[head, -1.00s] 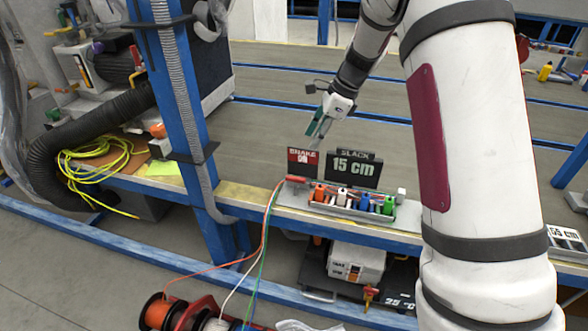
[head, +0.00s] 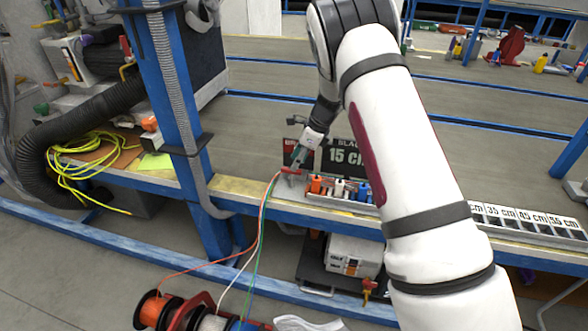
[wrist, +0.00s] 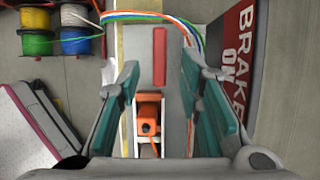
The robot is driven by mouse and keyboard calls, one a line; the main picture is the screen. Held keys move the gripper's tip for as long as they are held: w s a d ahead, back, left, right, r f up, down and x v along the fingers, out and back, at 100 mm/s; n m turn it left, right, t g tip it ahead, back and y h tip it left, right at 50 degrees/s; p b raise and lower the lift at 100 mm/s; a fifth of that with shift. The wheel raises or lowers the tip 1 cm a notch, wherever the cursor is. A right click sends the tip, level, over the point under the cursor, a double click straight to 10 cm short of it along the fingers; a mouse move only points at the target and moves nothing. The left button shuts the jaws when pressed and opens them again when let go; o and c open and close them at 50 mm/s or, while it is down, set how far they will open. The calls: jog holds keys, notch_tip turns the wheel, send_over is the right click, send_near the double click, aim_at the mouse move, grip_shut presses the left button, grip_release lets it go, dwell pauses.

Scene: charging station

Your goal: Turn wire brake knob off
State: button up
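The wire brake knob is a red bar (wrist: 159,56) at the end of the grey wire fixture. In the head view the red knob (head: 288,171) is partly covered by my gripper (head: 298,158). In the wrist view my gripper (wrist: 158,66) is open, with one teal finger on each side of the bar. The bar runs lengthwise between the fingertips, and I see gaps on both sides. I cannot tell the exact height of the fingertips above it. The sign (wrist: 242,70) beside it reads "BRAKE ON".
An orange connector (wrist: 148,112) sits in the fixture just below the knob. Coloured wires (wrist: 150,16) pass the knob's far end toward the spools (wrist: 75,35). The "15 cm" slack sign (head: 342,157) stands behind the fixture. A blue post (head: 180,110) rises to the left.

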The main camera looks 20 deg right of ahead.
jog(key=shift+b+x, duration=0.3)
jog(key=shift+x, duration=1.4)
jog(key=shift+r, duration=0.1)
grip_shut()
jog(key=shift+n, duration=0.4)
jog(key=n, duration=0.1)
jog(key=n+g, duration=0.1)
jog(key=n, duration=0.1)
jog(key=shift+w+d+n+g+y, duration=0.1)
jog(key=shift+w+n+g+y, duration=0.15)
jog(key=shift+n+g+y, duration=0.05)
jog(key=n+g, duration=0.1)
jog(key=n, duration=0.1)
jog(key=n+b, duration=0.1)
jog(key=n, duration=0.1)
jog(key=shift+w+n+g, duration=0.15)
jog(key=shift+n+g, duration=0.15)
jog(key=shift+g, duration=0.1)
jog(key=n, duration=0.2)
jog(key=n+g+h+b, duration=0.1)
jog(key=n, duration=0.1)
jog(key=shift+w+n+g, duration=0.15)
jog(key=shift+n+g, duration=0.15)
jog(key=shift+w+a+n+g+h+b, duration=0.1)
jog(key=shift+n+g+h+b, duration=0.2)
jog(key=shift+n, duration=0.8)
jog(key=shift+a+n+g+h+b, duration=0.2)
jog(key=shift+n+h+b, duration=0.15)
jog(key=shift+n, duration=0.75)
